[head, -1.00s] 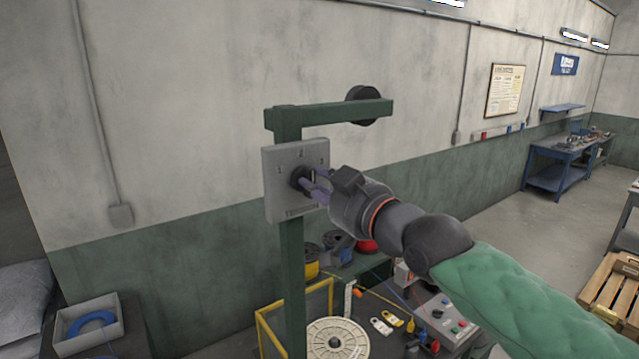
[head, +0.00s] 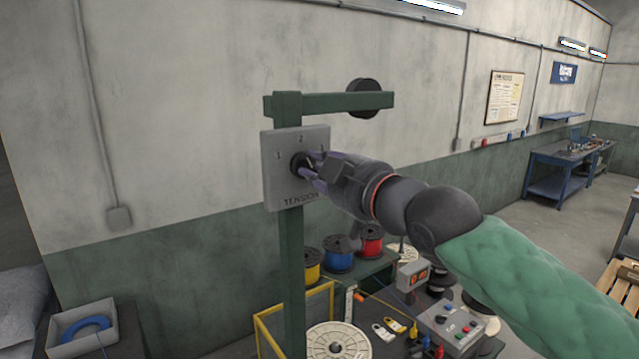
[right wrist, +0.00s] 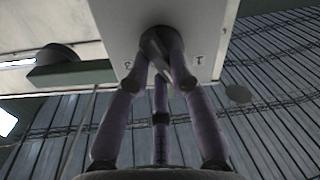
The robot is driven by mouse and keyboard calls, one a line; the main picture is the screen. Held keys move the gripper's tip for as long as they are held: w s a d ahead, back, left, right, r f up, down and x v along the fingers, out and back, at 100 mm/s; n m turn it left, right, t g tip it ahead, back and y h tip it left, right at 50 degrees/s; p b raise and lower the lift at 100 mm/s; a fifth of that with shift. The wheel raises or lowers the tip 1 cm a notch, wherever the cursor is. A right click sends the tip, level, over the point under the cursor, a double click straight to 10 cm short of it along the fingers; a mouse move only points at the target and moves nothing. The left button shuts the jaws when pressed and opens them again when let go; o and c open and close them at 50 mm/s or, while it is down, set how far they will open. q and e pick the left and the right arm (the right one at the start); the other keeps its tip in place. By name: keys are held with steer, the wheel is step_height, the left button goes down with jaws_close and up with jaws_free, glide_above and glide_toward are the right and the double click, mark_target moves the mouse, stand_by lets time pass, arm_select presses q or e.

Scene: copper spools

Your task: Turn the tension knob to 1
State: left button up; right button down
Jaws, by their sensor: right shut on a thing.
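The tension knob (head: 299,164) is a dark round knob on a grey panel (head: 281,193) marked 1, 2, 3 and TENSION. The panel is fixed to a green post. My right gripper (head: 311,172) comes in from the right with its purple fingers closed around the knob, hiding much of it and part of the 3. In the right wrist view, the fingers (right wrist: 160,78) press around the knob's grey grip bar (right wrist: 153,66), in front of the panel (right wrist: 205,22). I cannot tell which number the knob points to. My left gripper is out of view.
A green crossbar (head: 325,103) with a black roller (head: 364,96) extends above the panel. Below stand red, blue and yellow spools (head: 338,253), a large pale reel (head: 334,341) and a control box (head: 449,325). A tray with a blue coil (head: 86,328) is at lower left.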

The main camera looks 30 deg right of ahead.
steer(key=n+b, duration=0.2)
steer(key=n, duration=0.1)
steer(key=shift+a+f+n, duration=0.1)
steer(key=shift+n, duration=0.2)
steer(key=shift+n+b, duration=0.7)
steer(key=shift+n, duration=0.7)
steer(key=c, duration=1.1)
jaws_free()
steer(key=shift+a, duration=0.1)
steer(key=s+d, duration=0.1)
steer(key=s, duration=1.1)
